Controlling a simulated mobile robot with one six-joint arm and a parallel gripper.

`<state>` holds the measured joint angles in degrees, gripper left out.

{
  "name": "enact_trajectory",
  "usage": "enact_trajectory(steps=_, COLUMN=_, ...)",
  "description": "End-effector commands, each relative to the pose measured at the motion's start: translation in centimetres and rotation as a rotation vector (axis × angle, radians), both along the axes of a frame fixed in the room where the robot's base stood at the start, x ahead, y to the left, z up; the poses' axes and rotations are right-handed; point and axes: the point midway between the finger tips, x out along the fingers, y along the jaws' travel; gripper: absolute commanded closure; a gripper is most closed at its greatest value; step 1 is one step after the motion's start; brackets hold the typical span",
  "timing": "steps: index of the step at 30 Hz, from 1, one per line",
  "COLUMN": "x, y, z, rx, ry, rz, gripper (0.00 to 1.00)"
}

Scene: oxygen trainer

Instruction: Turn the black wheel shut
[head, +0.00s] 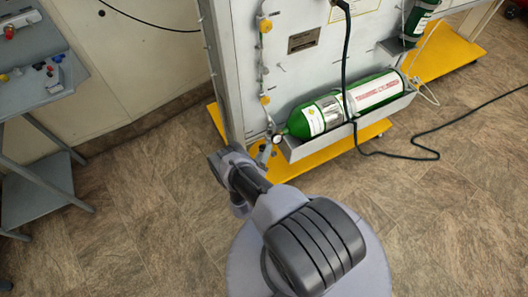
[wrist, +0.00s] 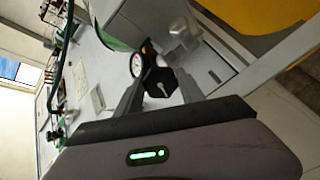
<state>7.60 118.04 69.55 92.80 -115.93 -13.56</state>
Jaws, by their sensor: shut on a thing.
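The black wheel (wrist: 157,80) sits between the two fingers of my gripper (wrist: 160,88) in the wrist view, and the gripper is shut on it. A pale lever-like piece shows in front of the wheel's face. A round white gauge (wrist: 137,65) is just beyond the left finger; it also shows in the head view (head: 277,139) by the neck of a green cylinder (head: 318,117). In the head view my arm reaches towards the cylinder's neck, and the wheel cannot be made out there.
The cylinder lies in a grey tray (head: 345,137) on the panel, above a yellow base (head: 290,168). A black hose (head: 352,118) hangs in front of it and trails right across the floor. A grey table (head: 40,90) stands at the left. The floor between is clear.

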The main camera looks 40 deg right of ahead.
Motion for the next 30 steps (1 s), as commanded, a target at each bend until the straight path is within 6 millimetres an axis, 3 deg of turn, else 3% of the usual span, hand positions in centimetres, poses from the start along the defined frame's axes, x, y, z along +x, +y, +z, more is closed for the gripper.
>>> enact_trajectory(steps=30, x=0.12, y=0.11, z=-0.11, rx=0.453, ry=-0.833, rz=0.001, gripper=0.95)
